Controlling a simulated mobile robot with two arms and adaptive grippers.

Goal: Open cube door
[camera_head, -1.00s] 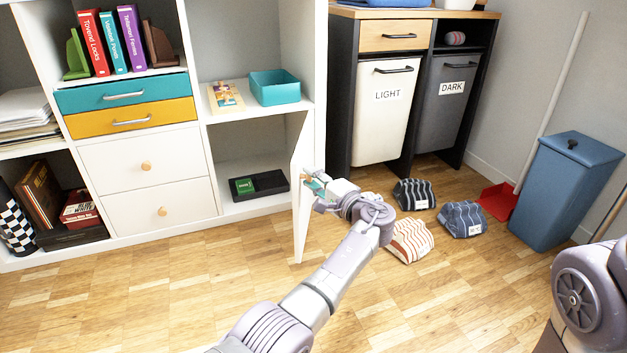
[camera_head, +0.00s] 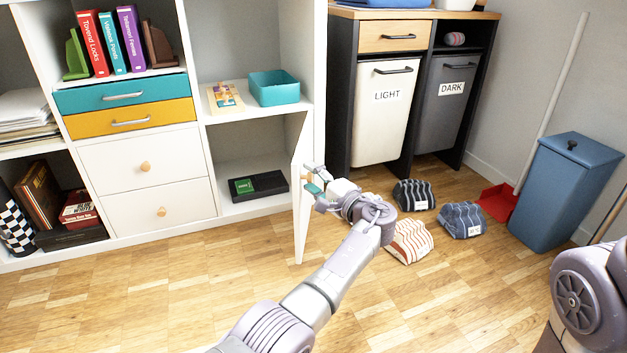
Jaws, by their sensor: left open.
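The white cube door (camera_head: 300,205) at the lower right of the white shelf unit stands swung out into the room, seen nearly edge-on. Its cube (camera_head: 240,170) is exposed and holds a dark box with a green label (camera_head: 258,186). A wooden knob (camera_head: 306,178) shows in part on the door's outer face, near the gripper. My left gripper (camera_head: 315,182) is open at the outer side of the door, with its fingers by the knob. I cannot tell whether they touch it. My right gripper is not in view.
Striped cloth bundles (camera_head: 411,240) lie on the floor just right of my left arm. A laundry cabinet with a white LIGHT bin (camera_head: 385,110) stands behind. A red dustpan (camera_head: 497,200) and blue bin (camera_head: 565,190) are at right. Floor before the shelf is clear.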

